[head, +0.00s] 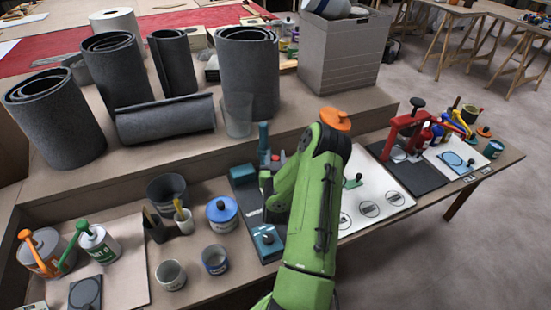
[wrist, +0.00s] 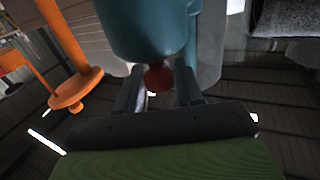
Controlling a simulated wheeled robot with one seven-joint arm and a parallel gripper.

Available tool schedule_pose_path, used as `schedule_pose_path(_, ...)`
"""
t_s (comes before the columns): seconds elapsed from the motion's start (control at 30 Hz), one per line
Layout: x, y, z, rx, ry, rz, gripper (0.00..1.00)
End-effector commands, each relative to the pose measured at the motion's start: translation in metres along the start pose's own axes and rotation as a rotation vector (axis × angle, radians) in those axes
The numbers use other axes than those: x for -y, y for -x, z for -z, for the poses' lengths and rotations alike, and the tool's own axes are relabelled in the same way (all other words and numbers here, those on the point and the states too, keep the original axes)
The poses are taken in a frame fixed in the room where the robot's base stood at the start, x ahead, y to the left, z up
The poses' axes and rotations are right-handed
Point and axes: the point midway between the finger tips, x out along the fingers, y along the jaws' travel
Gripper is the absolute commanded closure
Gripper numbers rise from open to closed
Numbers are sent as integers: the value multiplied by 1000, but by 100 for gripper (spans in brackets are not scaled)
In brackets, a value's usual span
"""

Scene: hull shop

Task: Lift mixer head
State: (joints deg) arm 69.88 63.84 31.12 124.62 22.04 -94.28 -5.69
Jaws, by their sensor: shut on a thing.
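The mixer head is a teal rounded body. In the wrist view the mixer head (wrist: 145,28) fills the top middle, with a red knob (wrist: 159,78) below it. My gripper (wrist: 158,90) has its two dark fingers on either side of the red knob and is shut on it. In the head view the teal upright part of the mixer (head: 263,137) shows just left of my green arm. Its teal base (head: 243,174) stands on the bench. My arm hides much of the mixer and the gripper there.
Left of the mixer stand a blue-lidded can (head: 222,210), open tins (head: 215,260) and a dark bucket (head: 166,190). A clear beaker (head: 238,118) stands behind it on the raised shelf. A white board (head: 385,188) and a red press (head: 405,130) are to the right.

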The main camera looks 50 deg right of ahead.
Motion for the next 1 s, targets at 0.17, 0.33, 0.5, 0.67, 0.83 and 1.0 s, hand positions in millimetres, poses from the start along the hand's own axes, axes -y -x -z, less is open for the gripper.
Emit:
schedule_pose_path(0.17,0,0,23,-2,0,1,100)
schedule_pose_path(0.33,0,0,67,-2,0,0,100)
schedule_pose_path(0.5,0,-1,101,-5,-1,0,100)
schedule_pose_path(0.67,0,0,112,-3,-1,0,100)
schedule_pose_path(0.83,0,-1,112,-7,-1,-1,100)
schedule_pose_path(1.0,0,-1,113,-12,-2,-1,62)
